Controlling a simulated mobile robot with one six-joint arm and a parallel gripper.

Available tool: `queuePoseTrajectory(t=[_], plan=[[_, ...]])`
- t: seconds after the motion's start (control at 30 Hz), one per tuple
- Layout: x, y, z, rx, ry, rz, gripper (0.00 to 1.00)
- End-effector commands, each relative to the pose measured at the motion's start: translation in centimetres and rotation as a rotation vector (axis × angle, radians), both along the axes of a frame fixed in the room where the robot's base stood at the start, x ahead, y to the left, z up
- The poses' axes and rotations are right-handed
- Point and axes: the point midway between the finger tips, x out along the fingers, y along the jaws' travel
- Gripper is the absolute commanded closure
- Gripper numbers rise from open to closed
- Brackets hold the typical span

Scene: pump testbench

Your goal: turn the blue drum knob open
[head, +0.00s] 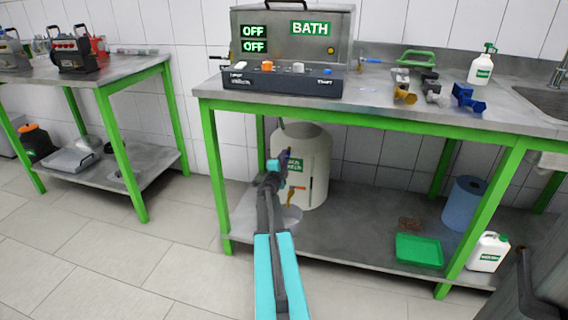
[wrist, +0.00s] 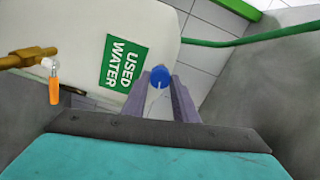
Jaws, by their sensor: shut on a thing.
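The white drum (head: 312,150) with a green "USED WATER" label stands on the lower shelf under the bench. It fills the upper left of the wrist view (wrist: 85,25), where its label (wrist: 124,63) is tilted. The round blue knob (wrist: 158,77) shows between the two grey fingertips of my gripper (wrist: 160,82). My gripper is shut on it. In the head view my gripper (head: 285,158) is in front of the drum, by its label, and the knob is hard to make out there.
A brass tap (wrist: 25,57) with an orange handle (wrist: 54,85) sticks out left of the label. A green bar (wrist: 250,39) crosses the upper right of the wrist view. The bench's green front leg (head: 216,170) stands left of my arm. A green tray (head: 419,250) lies on the shelf at right.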

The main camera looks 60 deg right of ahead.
Motion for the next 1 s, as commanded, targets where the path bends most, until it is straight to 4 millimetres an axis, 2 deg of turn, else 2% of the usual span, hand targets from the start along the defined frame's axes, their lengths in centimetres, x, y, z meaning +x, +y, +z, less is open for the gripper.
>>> queuePoseTrajectory(t=[0.6, 1.0], plan=[[-0.37, -0.29, -0.14, 0.164, -0.539, -0.008, 0.96], [-0.37, -0.28, 0.02, 0.217, -0.704, -0.008, 0.96]])
